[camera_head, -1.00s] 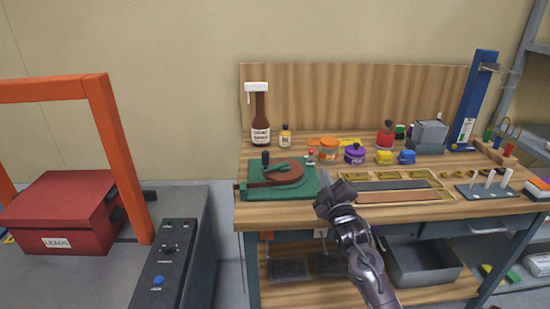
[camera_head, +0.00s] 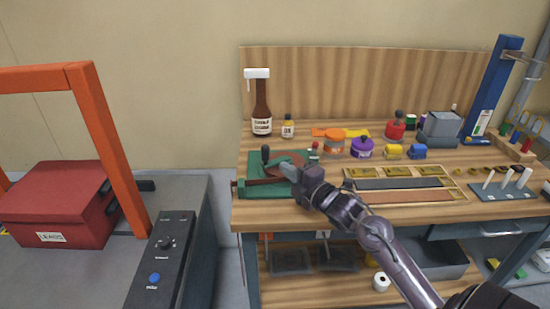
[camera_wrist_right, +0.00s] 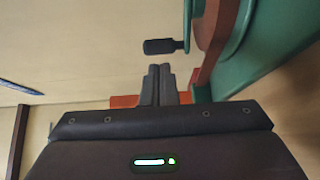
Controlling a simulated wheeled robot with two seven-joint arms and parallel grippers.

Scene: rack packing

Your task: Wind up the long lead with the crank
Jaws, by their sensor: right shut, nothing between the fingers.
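The crank winder sits at the left of the wooden bench, a green base (camera_head: 262,191) with a brown round drum (camera_head: 282,167) and a dark upright handle knob (camera_head: 265,153). The handle (camera_wrist_right: 160,46) also shows in the right wrist view, just beyond the fingertips and apart from them. My right gripper (camera_head: 290,172) is over the right side of the winder and hides part of the drum. Its fingers (camera_wrist_right: 159,85) are closed together with nothing between them. I cannot make out the long lead. My left gripper is not in view.
Jars (camera_head: 362,147) and a compartment tray (camera_head: 405,184) are to the right. A red LEADS box (camera_head: 62,205) sits left under an orange frame (camera_head: 108,140).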

